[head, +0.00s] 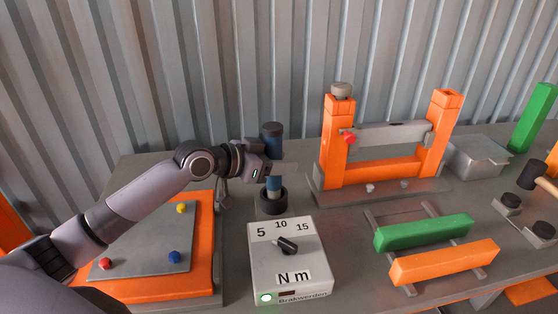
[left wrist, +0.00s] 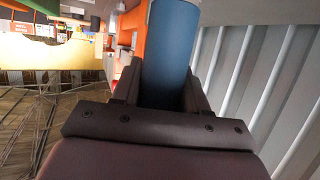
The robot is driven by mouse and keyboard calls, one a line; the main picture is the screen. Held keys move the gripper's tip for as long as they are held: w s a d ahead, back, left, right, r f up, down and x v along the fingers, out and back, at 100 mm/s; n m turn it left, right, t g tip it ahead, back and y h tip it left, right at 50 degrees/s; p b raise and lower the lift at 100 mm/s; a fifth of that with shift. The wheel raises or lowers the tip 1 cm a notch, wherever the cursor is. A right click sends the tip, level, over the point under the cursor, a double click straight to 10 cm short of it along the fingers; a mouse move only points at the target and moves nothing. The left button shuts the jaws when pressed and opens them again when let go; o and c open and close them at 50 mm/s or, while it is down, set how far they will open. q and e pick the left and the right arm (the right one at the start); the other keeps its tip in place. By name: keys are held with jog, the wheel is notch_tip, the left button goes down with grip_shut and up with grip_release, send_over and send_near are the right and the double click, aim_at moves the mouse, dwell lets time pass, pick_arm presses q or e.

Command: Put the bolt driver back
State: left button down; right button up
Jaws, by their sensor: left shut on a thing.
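The bolt driver (head: 273,184) is an upright blue cylinder with a dark top. My left gripper (head: 275,168), coming from the left, is shut around its middle. The driver's lower end is at the opening of a round black holder (head: 273,204); I cannot tell whether it rests on the bottom. In the left wrist view the blue driver (left wrist: 172,45) stands between the two fingers (left wrist: 162,90). My right gripper is not in view.
A pale torque box (head: 289,262) marked 5, 10, 15 N m stands in front of the holder. An orange frame (head: 378,172) stands to the right, with green (head: 420,233) and orange bars (head: 444,262) on rails before it. An orange-edged panel (head: 205,250) lies left.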

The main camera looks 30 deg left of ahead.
pick_arm(q)
jog(key=c, duration=1)
grip_release()
jog(key=shift+f, duration=0.15)
jog(key=o, duration=0.4)
jog(key=shift+r, duration=0.25)
jog(key=shift+b+v, duration=0.75)
jog(key=shift+v, duration=5.2)
jog(key=shift+a, duration=0.1)
